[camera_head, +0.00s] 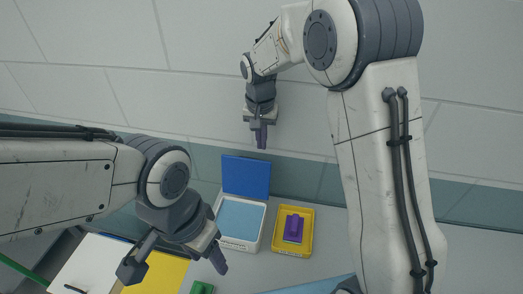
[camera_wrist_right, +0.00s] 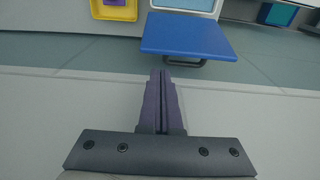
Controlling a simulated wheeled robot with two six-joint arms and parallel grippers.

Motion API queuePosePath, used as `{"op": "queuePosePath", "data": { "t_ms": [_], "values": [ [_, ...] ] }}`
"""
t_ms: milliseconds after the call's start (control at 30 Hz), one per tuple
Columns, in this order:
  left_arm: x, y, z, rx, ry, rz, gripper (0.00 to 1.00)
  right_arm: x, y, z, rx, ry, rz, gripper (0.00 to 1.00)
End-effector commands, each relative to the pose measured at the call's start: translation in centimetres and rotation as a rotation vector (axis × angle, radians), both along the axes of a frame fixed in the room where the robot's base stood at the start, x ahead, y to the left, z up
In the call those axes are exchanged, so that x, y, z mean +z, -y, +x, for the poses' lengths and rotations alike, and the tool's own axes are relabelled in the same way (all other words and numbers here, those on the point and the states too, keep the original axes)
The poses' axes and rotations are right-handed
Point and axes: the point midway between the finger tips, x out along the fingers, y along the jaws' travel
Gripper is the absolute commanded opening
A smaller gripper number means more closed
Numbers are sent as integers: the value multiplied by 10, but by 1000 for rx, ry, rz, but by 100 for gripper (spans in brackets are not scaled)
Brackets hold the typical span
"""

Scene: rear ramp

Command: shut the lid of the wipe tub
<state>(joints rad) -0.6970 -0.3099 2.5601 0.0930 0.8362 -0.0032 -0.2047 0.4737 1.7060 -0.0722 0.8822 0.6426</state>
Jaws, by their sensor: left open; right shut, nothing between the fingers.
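The wipe tub (camera_head: 262,228) is white with a light blue inside, and stands near the wall. Its blue lid (camera_head: 246,177) is open, raised at the tub's far side. In the right wrist view the lid (camera_wrist_right: 190,36) lies just beyond my fingertips, with part of the tub (camera_wrist_right: 185,4) above it. My right gripper (camera_head: 261,146) is shut and empty, above and behind the lid in the head view; its closed fingers also show in the wrist view (camera_wrist_right: 161,76). They look apart from the lid. My left gripper (camera_head: 175,266) is open and empty, left of the tub.
A yellow tray (camera_head: 280,245) holding a purple block (camera_head: 293,228) stands right of the tub. A white sheet (camera_head: 95,260), a yellow sheet (camera_head: 165,272) and a green object (camera_head: 202,288) lie at the lower left. The panelled wall (camera_head: 110,90) rises behind.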

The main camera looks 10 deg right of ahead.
Motion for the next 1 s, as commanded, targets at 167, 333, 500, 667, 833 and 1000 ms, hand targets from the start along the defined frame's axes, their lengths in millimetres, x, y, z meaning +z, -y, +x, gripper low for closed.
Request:
{"op": "queuePosePath", "data": {
  "t_ms": [167, 333, 500, 667, 833, 1000],
  "values": [
    [14, 0, 0, -2, 0, 0, 57, -30, 2, 1, 1, -5, -1, 0],
    [19, 0, 0, -3, 0, 0, 57, -49, 2, 4, 1, -1, -1, 0],
    [20, 0, 0, -3, 0, 0, 57, -55, 2, 5, 1, 1, 0, 0],
    [19, 0, 0, -3, 0, 0, 57, -55, 2, 5, 1, 1, 0, 0],
    [18, 0, 0, -3, 0, 0, 57, -55, 1, 4, 3, 3, -1, 0],
    [11, 0, 0, -2, 0, 0, 57, -57, -11, 2, 19, 23, -12, 0]
  ]
}}
